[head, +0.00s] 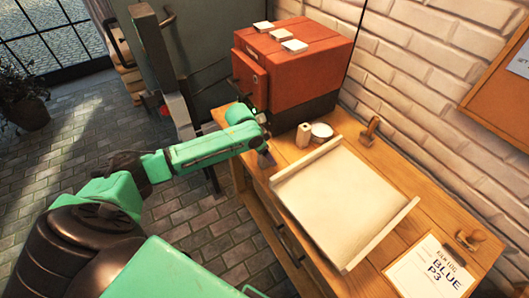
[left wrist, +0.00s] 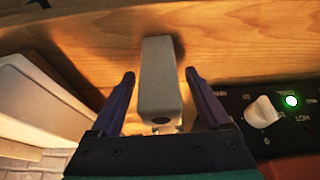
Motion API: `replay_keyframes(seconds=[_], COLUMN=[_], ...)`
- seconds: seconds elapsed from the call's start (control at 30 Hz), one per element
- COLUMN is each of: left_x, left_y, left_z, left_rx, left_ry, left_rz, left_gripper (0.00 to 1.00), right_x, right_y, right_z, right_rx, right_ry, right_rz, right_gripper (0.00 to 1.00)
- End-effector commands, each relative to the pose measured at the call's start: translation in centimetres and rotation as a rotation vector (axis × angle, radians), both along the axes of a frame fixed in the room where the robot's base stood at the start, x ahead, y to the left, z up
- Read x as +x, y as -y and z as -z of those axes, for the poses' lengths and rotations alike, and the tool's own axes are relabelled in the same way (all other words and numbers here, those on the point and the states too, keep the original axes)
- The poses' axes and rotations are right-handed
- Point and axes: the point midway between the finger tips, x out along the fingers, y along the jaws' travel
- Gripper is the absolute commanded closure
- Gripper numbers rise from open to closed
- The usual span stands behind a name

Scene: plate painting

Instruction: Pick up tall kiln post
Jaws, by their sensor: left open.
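My left gripper (head: 266,157) reaches over the bench edge, a little left of and nearer than the post. The left wrist view shows its two dark fingers (left wrist: 159,77) open, with a visible gap to the post on each side. My right gripper is out of view.
The red-orange kiln (head: 298,62) stands behind, with white pieces on top; its knob (left wrist: 262,111) and green light show in the wrist view. A white round item (head: 321,132), a wooden-handled tool (head: 370,130) and a large pale board (head: 345,195) share the bench.

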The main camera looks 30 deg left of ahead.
Motion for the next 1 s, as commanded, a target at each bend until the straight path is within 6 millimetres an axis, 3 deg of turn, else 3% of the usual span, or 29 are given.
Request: replay_keyframes(seconds=[0.27, 0.47, 0.5, 0.83, 1.0], left_x=[0.3, 0.3, 0.3, 0.4, 0.4], left_y=[0.2, 0.2, 0.2, 0.2, 0.2], left_z=[1.0, 0.9, 0.9, 0.5, -1.3], left_rx=[0.001, 0.001, 0.001, -0.001, 0.000], left_ry=[0.002, 0.002, 0.002, 0.004, 0.006], left_rz=[0.001, 0.001, 0.001, 0.001, 0.000], left_gripper=[0.20, 0.96, 1.00, 1.00, 1.00], right_x=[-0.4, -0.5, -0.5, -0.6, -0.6], right_y=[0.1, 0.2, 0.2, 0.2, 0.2], right_z=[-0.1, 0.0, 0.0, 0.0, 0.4], right_rx=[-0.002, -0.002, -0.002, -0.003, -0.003], right_ry=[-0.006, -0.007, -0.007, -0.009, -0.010], right_rz=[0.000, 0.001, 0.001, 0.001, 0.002], right_gripper=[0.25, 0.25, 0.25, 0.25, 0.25])
